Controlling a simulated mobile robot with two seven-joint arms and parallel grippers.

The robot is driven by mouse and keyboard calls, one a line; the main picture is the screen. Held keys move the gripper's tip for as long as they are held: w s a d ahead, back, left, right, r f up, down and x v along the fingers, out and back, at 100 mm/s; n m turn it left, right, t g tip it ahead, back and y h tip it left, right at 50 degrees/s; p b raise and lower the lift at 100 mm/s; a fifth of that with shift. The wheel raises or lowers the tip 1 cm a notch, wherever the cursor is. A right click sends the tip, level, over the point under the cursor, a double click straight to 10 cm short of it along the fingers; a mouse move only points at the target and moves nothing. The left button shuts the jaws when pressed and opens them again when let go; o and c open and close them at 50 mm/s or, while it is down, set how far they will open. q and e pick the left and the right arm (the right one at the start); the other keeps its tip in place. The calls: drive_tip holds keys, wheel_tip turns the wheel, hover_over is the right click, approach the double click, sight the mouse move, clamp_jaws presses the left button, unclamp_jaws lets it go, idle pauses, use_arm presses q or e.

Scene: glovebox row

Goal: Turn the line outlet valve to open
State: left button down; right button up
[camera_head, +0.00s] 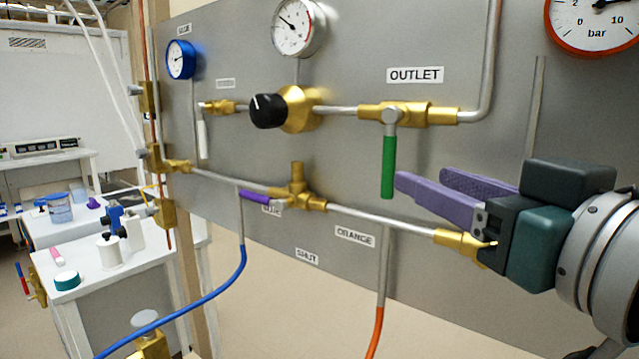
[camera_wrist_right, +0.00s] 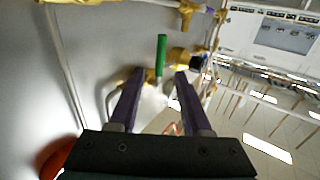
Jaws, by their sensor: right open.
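The outlet valve is a brass body (camera_head: 428,113) on a horizontal pipe under the OUTLET label (camera_head: 415,75). Its green lever (camera_head: 388,167) hangs straight down, across the pipe line. My right gripper (camera_head: 420,178), with purple fingers, is open and empty just right of the lever's lower end, apart from it. In the right wrist view the green lever (camera_wrist_right: 161,55) shows beyond and between the fingertips of the right gripper (camera_wrist_right: 159,76). My left gripper is not in view.
A black regulator knob (camera_head: 267,110) and gauges (camera_head: 298,27) are left of the valve. A purple lever (camera_head: 257,197) sits on the lower pipe, with blue (camera_head: 225,285) and orange (camera_head: 374,335) hoses below. A bench (camera_head: 105,255) with bottles stands at left.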

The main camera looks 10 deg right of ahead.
sight(393, 165)
drive_tip(key=w, duration=0.9)
drive_tip(key=shift+a+p, duration=0.35)
drive_tip(key=shift+s, duration=0.1)
drive_tip(key=shift+c, duration=0.2)
clamp_jaws()
idle(0.5)
